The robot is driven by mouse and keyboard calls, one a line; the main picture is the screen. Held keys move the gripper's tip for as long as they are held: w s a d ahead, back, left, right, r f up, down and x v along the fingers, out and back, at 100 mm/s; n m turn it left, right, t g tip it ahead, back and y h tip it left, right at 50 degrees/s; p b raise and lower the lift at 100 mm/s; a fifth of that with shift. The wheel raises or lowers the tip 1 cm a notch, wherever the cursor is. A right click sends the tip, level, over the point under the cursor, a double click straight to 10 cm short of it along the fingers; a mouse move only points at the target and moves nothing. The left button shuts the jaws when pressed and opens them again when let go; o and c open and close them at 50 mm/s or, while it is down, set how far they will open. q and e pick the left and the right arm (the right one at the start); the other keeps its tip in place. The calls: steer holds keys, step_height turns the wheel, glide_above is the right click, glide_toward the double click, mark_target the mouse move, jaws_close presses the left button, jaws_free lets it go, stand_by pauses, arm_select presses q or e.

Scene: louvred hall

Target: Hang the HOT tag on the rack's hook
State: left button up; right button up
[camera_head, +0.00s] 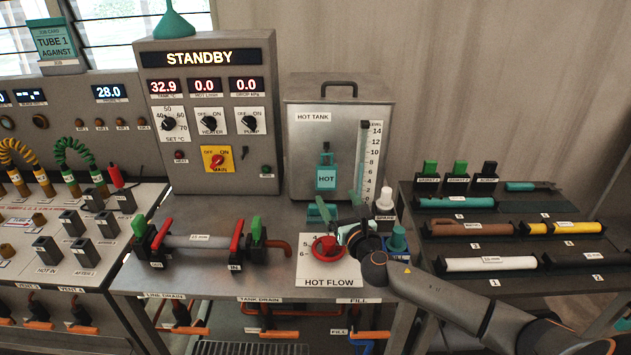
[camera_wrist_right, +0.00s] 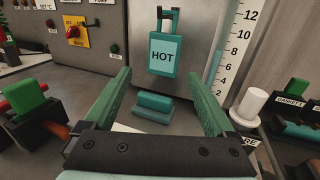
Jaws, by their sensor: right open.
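The HOT tag (camera_head: 326,178) is a teal plate with a pale label and a dark loop at its top. It is upright against the front of the hot tank, and its loop is at a small dark fitting; I cannot tell whether that is the rack's hook. In the right wrist view the tag (camera_wrist_right: 165,55) stands ahead, between and beyond the fingers. My right gripper (camera_head: 345,207) is open and empty, its green fingers (camera_wrist_right: 160,72) spread towards the tank. A teal block (camera_wrist_right: 155,107) lies on the bench below the tag. My left gripper is not in view.
The hot tank (camera_head: 302,150) stands behind, with a level scale (camera_head: 369,150) on its right. A red valve wheel (camera_head: 327,247) is beside my right gripper. A white-capped post (camera_head: 385,198) and a teal knob (camera_head: 397,240) stand to the right. A tube rack (camera_head: 500,240) is farther right.

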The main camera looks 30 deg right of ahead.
mark_target(327, 180)
steer(key=shift+d+b+x, duration=0.15)
steer(key=shift+b+x, duration=0.8)
steer(key=shift+x, duration=1.55)
steer(key=shift+d+b+x, duration=0.2)
steer(key=shift+b+x, duration=0.7)
steer(key=shift+x, duration=1.6)
steer(key=shift+s+f, duration=0.1)
steer(key=shift+c, duration=0.4)
jaws_close()
